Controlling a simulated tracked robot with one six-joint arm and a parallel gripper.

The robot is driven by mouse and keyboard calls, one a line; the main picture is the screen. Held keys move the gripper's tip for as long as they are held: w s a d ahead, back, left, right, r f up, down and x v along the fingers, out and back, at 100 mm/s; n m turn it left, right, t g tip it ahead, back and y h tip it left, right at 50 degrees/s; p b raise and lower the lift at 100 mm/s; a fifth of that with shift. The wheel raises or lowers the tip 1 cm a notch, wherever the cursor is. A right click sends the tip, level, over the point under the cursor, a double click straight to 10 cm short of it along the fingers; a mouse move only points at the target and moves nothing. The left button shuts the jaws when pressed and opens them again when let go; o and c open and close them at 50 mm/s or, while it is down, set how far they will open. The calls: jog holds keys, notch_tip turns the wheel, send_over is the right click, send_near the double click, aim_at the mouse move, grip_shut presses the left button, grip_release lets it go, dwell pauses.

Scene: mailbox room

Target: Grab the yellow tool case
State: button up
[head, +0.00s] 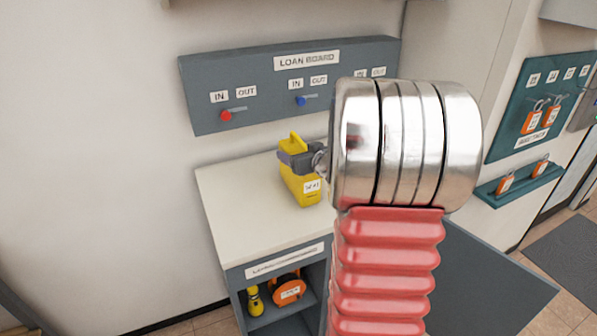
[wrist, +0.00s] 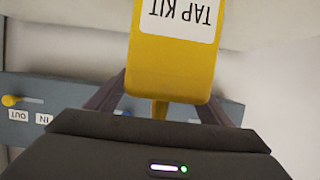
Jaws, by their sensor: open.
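The yellow tool case (head: 299,190) stands upright on the white top of the cabinet, with a white label on its side and a handle on top. In the wrist view the case (wrist: 170,70) fills the upper middle, and its label reads TAP KIT upside down. My gripper (head: 297,158) is at the upper part of the case, just below the handle top. In the wrist view the dark fingers of my gripper (wrist: 160,103) are open, one on each side of the narrow yellow handle part. Whether either finger touches it cannot be told.
The grey loan board (head: 270,85) is on the wall behind, with a red knob (head: 226,116) and a blue knob (head: 300,101). The cabinet top (head: 235,205) is clear left of the case. An orange reel (head: 289,290) sits on the shelf below. The cabinet door (head: 490,275) stands open at right.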

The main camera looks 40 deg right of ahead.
jog(key=shift+c, duration=0.5)
grip_shut()
dwell(0.5)
jog(key=shift+r, duration=0.15)
